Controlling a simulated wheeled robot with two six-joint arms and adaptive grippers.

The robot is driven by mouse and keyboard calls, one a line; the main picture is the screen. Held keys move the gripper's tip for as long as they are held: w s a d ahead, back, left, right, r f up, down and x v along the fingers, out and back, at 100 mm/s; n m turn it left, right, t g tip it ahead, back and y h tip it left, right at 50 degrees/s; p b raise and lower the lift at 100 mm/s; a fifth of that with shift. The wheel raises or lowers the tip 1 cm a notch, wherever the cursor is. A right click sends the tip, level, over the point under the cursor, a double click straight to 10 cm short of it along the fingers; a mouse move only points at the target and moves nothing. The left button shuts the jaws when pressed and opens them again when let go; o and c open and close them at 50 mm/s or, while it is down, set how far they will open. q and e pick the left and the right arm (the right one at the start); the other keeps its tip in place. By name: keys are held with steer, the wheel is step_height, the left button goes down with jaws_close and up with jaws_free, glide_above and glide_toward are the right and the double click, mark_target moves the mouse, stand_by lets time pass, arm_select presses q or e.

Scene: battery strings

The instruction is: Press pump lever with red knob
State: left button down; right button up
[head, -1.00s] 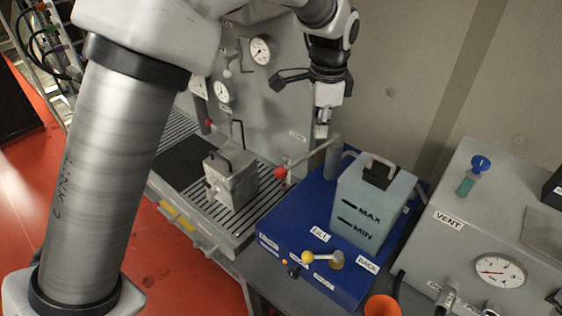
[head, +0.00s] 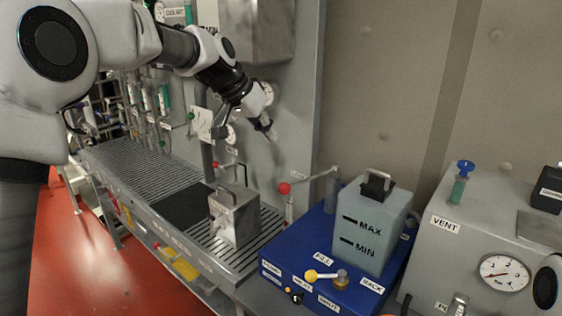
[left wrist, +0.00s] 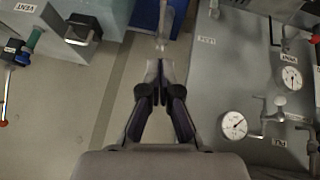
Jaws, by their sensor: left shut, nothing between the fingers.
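The pump lever (head: 310,179) is a thin grey rod that runs from an upright grey post (head: 331,190) on the blue pump unit (head: 325,282) to a red knob (head: 284,188). The rod slopes slightly down towards the knob. My left gripper (head: 270,133) is shut and empty, up and left of the red knob in the head view, apart from it, in front of the grey panel. In the left wrist view its fingertips (left wrist: 159,65) are together, and a grey post-like part shows just beyond them. The red knob cannot be made out there. My right gripper is not in view.
A translucent tank (head: 370,225) marked MAX and MIN stands on the pump unit. A yellow-knobbed valve (head: 325,276) sits at its front. A grey metal block (head: 235,215) stands on the slatted bench. A grey box with a gauge (head: 504,272) is at the right.

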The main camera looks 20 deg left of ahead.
arm_select(q)
steer(key=s+a+f+p+x, duration=0.1)
steer(key=p+x, duration=0.3)
steer(key=x, duration=0.9)
steer(key=shift+s+f, duration=0.4)
steer(key=shift+f, duration=0.05)
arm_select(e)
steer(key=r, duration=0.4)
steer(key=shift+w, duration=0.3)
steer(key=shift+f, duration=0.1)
